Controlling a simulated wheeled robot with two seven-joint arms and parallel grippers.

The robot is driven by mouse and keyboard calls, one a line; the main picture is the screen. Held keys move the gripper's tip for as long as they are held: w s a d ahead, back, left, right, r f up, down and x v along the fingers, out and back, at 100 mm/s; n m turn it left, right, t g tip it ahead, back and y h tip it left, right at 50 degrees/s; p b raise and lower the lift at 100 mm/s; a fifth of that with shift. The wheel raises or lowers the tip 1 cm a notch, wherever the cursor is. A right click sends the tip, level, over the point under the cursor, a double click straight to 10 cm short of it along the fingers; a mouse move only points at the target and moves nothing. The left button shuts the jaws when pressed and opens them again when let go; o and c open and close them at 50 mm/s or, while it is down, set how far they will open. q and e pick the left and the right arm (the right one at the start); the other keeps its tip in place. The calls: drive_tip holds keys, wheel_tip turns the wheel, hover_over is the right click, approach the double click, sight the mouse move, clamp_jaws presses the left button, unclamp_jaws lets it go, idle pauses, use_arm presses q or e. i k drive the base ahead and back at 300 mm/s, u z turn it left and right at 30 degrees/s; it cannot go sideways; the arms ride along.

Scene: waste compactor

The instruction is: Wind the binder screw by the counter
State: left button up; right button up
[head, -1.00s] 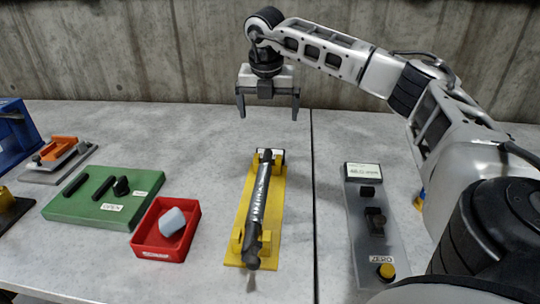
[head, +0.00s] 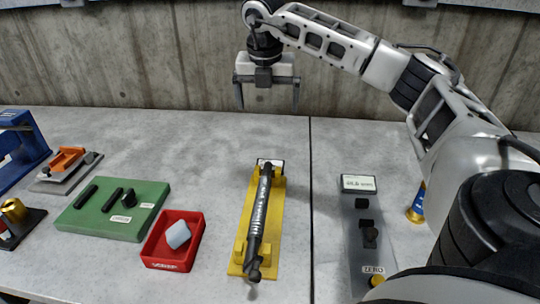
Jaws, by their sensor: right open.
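The binder screw (head: 259,215) is a dark, long rod with a ribbed, pale-marked middle. It lies lengthwise on a yellow base plate (head: 274,220) in the middle of the table. The counter (head: 358,184) is a small display on top of a grey panel (head: 354,258) to the right; its digits are too small to read surely. My right gripper (head: 268,108) hangs fingers-down above the far end of the screw, open, with nothing between its fingers. My left gripper is out of view.
A green board (head: 147,221) with black handles and a red tray (head: 193,255) holding a grey block (head: 178,234) stand left of the yellow base. A blue frame (head: 33,145) is at the far left. A blue-and-gold can (head: 417,205) stands beyond the grey panel.

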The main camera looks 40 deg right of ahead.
sight(252, 262)
drive_tip(key=k, duration=1)
